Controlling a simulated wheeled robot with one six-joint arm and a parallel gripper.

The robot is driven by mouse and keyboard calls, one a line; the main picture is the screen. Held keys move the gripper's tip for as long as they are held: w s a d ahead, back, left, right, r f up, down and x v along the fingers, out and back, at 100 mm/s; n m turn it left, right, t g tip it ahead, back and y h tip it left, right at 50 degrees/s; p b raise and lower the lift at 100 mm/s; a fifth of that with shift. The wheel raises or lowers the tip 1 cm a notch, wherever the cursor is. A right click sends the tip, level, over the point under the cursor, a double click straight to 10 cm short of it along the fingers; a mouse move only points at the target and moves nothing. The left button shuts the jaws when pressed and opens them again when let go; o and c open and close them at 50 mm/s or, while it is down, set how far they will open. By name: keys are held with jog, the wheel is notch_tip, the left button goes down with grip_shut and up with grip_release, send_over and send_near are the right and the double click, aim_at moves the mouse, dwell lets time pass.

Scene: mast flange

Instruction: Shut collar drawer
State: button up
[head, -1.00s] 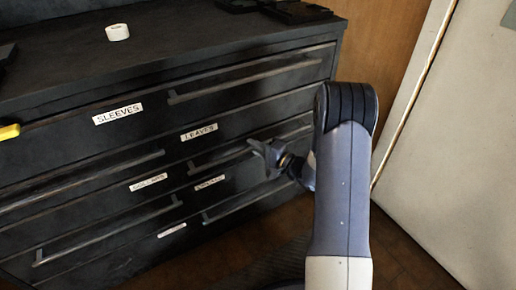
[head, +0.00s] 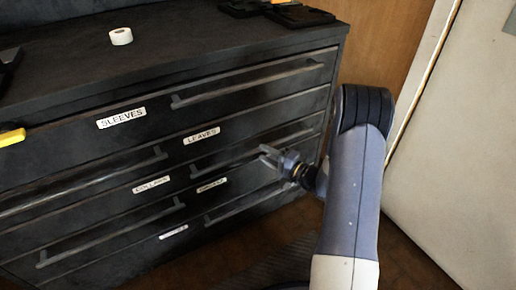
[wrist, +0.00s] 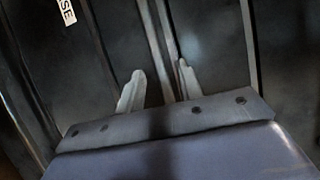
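A dark drawer cabinet stands ahead in the head view. A smudged label that seems to read COLLARS (head: 151,185) is on a front at left centre, below the SLEEVES label (head: 121,117). I cannot tell how far that drawer stands out. My gripper (head: 268,154) is at the right-hand part of the cabinet, close to a bar handle below the LEAVES label (head: 201,133). In the wrist view its two fingers (wrist: 161,75) are apart, with a handle bar (wrist: 163,45) running between or just beyond them. Contact cannot be told.
Long bar handles cross the other fronts, such as the upper right one (head: 248,83). A white tape roll (head: 121,36) and dark flat items (head: 298,15) lie on top. A yellow object (head: 11,137) is at the left edge. A pale panel (head: 455,140) stands at right.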

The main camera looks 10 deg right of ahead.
aim_at(256, 149)
jog(key=p+v, duration=0.1)
jog(key=v, duration=0.5)
jog(key=shift+s, duration=0.25)
jog(key=shift+d, duration=0.1)
jog(key=b+x, duration=0.3)
jog(key=x, duration=0.7)
jog(key=shift+w+a+f, duration=0.15)
jog(key=shift+w+a, duration=0.1)
jog(key=shift+s+d+b, duration=0.3)
jog(key=shift+s+d, duration=0.1)
jog(key=shift+s, duration=0.45)
jog(key=shift+s+d, duration=0.2)
jog(key=shift+s, duration=0.55)
